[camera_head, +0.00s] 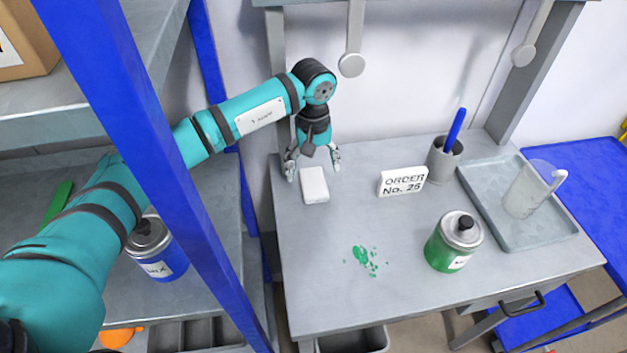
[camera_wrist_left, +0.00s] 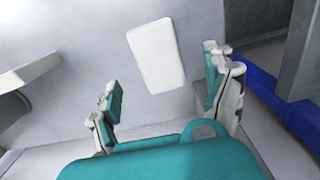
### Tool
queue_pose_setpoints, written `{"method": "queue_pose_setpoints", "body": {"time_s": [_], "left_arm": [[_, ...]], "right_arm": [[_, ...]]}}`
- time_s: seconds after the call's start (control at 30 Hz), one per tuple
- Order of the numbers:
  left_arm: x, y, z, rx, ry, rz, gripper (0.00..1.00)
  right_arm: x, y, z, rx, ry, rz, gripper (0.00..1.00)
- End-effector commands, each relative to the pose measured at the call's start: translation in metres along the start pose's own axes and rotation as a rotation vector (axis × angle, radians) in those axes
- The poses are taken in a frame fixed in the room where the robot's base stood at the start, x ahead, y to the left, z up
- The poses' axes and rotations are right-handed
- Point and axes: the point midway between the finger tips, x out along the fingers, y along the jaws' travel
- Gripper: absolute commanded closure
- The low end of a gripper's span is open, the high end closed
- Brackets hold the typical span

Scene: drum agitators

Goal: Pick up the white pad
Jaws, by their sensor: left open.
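The white pad (camera_head: 314,185) is a small rounded block lying flat on the grey table (camera_head: 315,275), near its back left corner. My left gripper (camera_head: 313,170) hangs just behind and above the pad, with its fingers spread and nothing between them. In the left wrist view the pad (camera_wrist_left: 156,55) lies beyond the open fingertips of my left gripper (camera_wrist_left: 160,90), between their lines and apart from both. My right gripper is in neither view.
Green spots (camera_head: 365,260) mark the table in front of the pad. An order sign (camera_head: 403,181), a grey cup (camera_head: 443,160) with a blue-handled tool, a green can (camera_head: 453,243) and a tray (camera_head: 490,205) with a clear jug (camera_head: 532,188) stand to the right. A blue post (camera_head: 150,150) crosses before my left arm.

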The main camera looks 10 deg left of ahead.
Motion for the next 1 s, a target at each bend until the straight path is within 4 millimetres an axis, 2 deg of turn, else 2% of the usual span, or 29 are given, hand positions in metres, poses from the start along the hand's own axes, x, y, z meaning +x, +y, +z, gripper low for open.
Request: {"method": "queue_pose_setpoints", "body": {"time_s": [0.2,0.3,0.43,0.63,1.0], "left_arm": [[0.026,0.001,0.002,-0.002,-0.008,-0.002,0.15],[0.042,0.001,0.001,-0.003,-0.006,0.000,0.15],[0.050,0.001,0.000,-0.001,-0.003,0.001,0.15],[0.051,0.001,0.000,-0.001,-0.002,0.001,0.15],[0.051,0.001,0.000,-0.002,-0.002,0.001,0.64]], "right_arm": [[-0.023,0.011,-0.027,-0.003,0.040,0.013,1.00],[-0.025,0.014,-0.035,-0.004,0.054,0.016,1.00],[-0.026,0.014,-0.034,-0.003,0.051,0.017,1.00],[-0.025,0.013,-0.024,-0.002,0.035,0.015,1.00],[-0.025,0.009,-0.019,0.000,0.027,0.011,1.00]]}}
